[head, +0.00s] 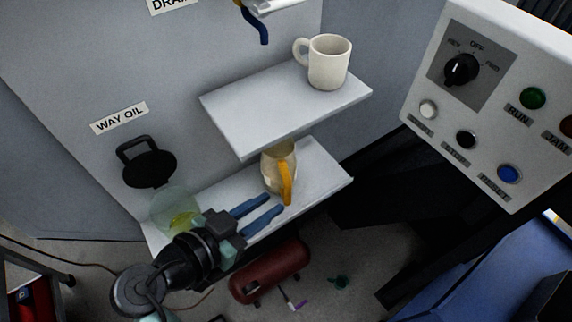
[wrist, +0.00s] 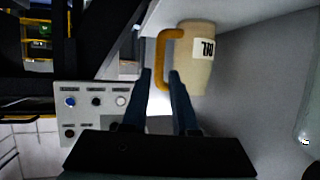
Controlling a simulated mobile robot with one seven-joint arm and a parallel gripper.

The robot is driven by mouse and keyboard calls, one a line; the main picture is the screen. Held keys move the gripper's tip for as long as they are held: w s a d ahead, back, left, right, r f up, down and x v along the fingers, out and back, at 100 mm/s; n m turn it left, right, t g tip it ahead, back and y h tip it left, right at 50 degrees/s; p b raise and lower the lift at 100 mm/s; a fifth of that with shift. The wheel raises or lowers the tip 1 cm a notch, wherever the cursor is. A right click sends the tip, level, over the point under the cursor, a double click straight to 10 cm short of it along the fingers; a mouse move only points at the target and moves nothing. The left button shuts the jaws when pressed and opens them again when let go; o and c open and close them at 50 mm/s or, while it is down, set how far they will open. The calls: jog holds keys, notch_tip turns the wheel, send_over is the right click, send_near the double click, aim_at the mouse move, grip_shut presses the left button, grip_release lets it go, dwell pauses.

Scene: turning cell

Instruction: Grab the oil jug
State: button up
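The oil jug (head: 272,174) is cream-coloured with an orange handle (head: 287,184) and stands on the lower shelf. The upper shelf hides its top in the head view. In the wrist view the jug (wrist: 203,65) shows part of an "OIL" label, with its handle (wrist: 160,62) on the left. My gripper (head: 275,203) is open, with two blue fingers pointing at the jug from the left. In the wrist view the handle shows between the fingertips (wrist: 160,76). I cannot tell whether the fingers reach around it or touch it.
A white mug (head: 329,63) stands on the upper shelf (head: 240,125), just above the jug. A greenish clear container (head: 174,208) is at the left of the lower shelf (head: 325,175). A control panel (head: 425,80) is at right. A red cylinder (head: 270,272) lies on the floor.

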aim_at(285, 194)
jog(key=x, duration=0.4)
jog(key=shift+w+d, duration=0.1)
jog(key=shift+w, duration=0.05)
jog(key=x, duration=0.2)
jog(key=p+x, duration=0.1)
jog(key=x, duration=0.2)
jog(key=shift+w+d+r, duration=0.2)
grip_shut()
dwell(1.0)
